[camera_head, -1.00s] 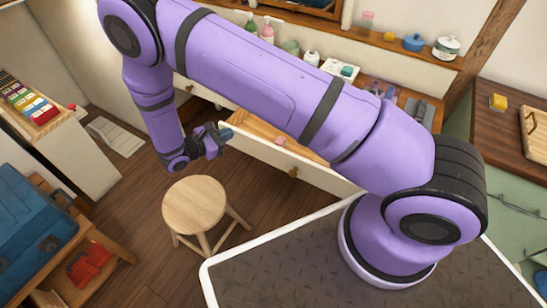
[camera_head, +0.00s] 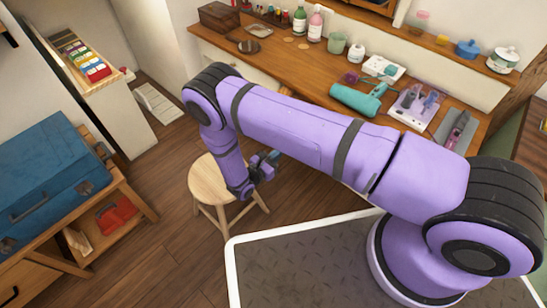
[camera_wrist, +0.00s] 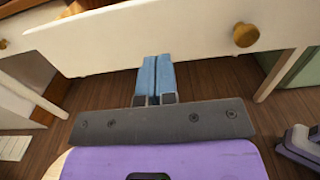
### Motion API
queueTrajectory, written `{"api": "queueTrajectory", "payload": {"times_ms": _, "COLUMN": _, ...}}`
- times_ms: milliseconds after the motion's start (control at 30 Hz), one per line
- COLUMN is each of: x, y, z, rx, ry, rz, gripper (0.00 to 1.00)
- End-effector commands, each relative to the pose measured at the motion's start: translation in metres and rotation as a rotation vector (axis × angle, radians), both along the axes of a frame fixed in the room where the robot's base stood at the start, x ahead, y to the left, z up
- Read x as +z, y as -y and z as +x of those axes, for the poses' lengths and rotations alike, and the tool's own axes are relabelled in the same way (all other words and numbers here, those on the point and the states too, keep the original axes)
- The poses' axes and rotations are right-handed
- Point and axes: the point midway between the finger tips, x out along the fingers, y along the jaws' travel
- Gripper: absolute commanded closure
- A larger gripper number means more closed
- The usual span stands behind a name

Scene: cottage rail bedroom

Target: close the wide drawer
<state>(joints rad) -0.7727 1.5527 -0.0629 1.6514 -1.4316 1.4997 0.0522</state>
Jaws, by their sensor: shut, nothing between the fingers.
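The wide drawer's white front (camera_wrist: 150,35) spans the top of the wrist view, with a round brass knob (camera_wrist: 246,34) to the right. Its left end stands forward of the paler panel beside it, so the drawer appears to be out; how far I cannot tell. In the head view my arm hides most of the drawer. My gripper (camera_wrist: 156,62) is shut and empty, its blue fingertips at the lower edge of the drawer front, left of the knob. I cannot tell whether they touch it. In the head view my gripper (camera_head: 274,158) hangs low over the stool's right side.
A round wooden stool (camera_head: 208,180) stands close under my gripper. The wooden desk top (camera_head: 300,62) holds bottles, a teal tool (camera_head: 358,99) and trays. A low bench (camera_head: 125,188) with a blue case (camera_head: 50,180) stands at the left. Floor is clear between bench and stool.

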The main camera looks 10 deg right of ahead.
Motion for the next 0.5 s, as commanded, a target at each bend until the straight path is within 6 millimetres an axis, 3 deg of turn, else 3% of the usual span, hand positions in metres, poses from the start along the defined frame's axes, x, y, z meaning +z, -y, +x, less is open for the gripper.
{"api": "queueTrajectory", "payload": {"times_ms": 300, "x": 0.0, "y": 0.049, "z": 0.035, "rx": -0.004, "ry": 0.001, "rz": 0.0, "gripper": 1.0}}
{"api": "queueTrajectory", "payload": {"times_ms": 500, "x": 0.0, "y": 0.069, "z": 0.05, "rx": -0.002, "ry": 0.002, "rz": 0.001, "gripper": 1.0}}
